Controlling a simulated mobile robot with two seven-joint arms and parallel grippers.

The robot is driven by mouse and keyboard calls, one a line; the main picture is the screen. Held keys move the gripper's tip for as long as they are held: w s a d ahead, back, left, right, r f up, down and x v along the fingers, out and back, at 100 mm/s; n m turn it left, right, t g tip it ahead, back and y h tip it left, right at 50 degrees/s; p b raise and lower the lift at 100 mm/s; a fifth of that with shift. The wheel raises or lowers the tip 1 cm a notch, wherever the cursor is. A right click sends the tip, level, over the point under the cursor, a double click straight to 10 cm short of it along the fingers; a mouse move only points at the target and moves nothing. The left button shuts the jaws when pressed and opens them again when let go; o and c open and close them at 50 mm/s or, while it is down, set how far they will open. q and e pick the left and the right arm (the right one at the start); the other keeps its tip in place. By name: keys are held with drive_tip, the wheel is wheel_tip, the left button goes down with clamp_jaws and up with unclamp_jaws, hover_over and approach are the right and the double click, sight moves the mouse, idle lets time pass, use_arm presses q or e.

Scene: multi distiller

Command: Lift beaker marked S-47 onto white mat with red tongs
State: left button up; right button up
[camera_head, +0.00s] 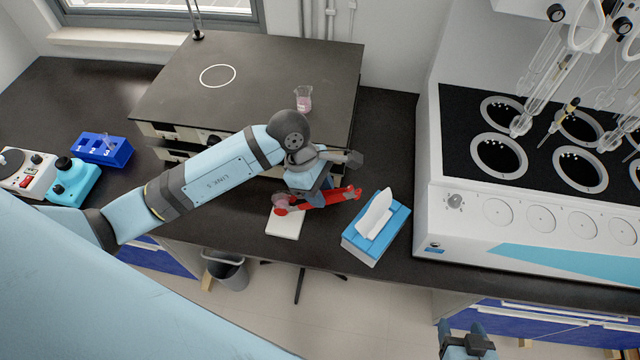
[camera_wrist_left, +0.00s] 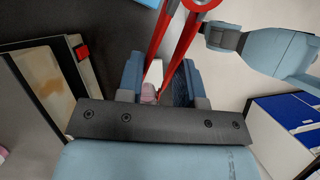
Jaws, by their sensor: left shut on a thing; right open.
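My left gripper (camera_head: 316,186) is shut on the red tongs (camera_head: 336,196), which also show in the left wrist view (camera_wrist_left: 176,38) between the blue fingers (camera_wrist_left: 160,85). The tongs' tips are at a small beaker with pink content (camera_head: 280,201), partly hidden by them. It also shows in the left wrist view (camera_wrist_left: 149,92). The beaker is at the far end of the white mat (camera_head: 284,224); I cannot tell whether it rests on it or hangs above. No marking is readable. My right gripper (camera_head: 467,344) is open and empty at the bottom edge.
Another pink-filled beaker (camera_head: 303,99) stands on the dark raised platform (camera_head: 250,80). A blue tissue box (camera_head: 376,232) stands right of the mat. A large white heater unit (camera_head: 520,220) with glassware fills the right. A blue rack (camera_head: 101,150) sits left.

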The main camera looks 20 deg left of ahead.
use_arm(q)
drive_tip(key=shift+f+b, duration=0.75)
drive_tip(key=shift+f, duration=1.15)
drive_tip(key=o, duration=0.4)
drive_tip(key=shift+o, duration=0.2)
drive_tip(key=shift+r, duration=0.1)
wheel_tip(320, 180, up, 10)
drive_tip(key=p, duration=0.4)
